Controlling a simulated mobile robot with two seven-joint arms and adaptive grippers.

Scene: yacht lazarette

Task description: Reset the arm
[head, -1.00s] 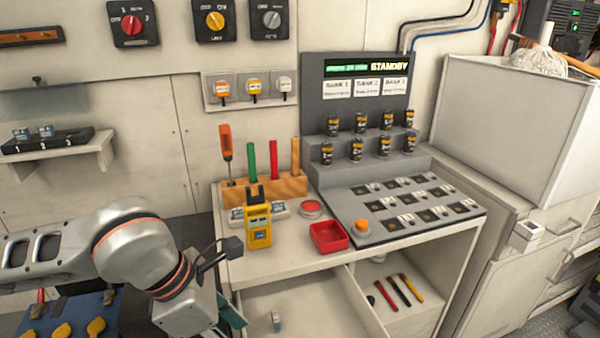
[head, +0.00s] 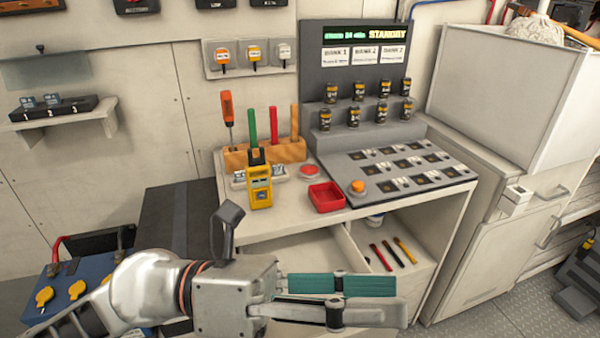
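My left arm comes in from the lower left of the head view. Its gripper (head: 385,303) points right, low in front of the white bench. The fingers look apart, with the teal inner pad of one finger showing behind the nearer grey finger. I see nothing held between them. The gripper hides part of the open drawer (head: 290,258) behind it. My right arm and gripper do not show.
The bench (head: 232,216) holds a yellow meter (head: 259,187), a red tray (head: 326,198), a wooden tool block (head: 240,159) and a grey console (head: 362,215). Blue battery boxes with yellow caps (head: 76,290) stand at lower left. Open floor (head: 490,320) lies at lower right.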

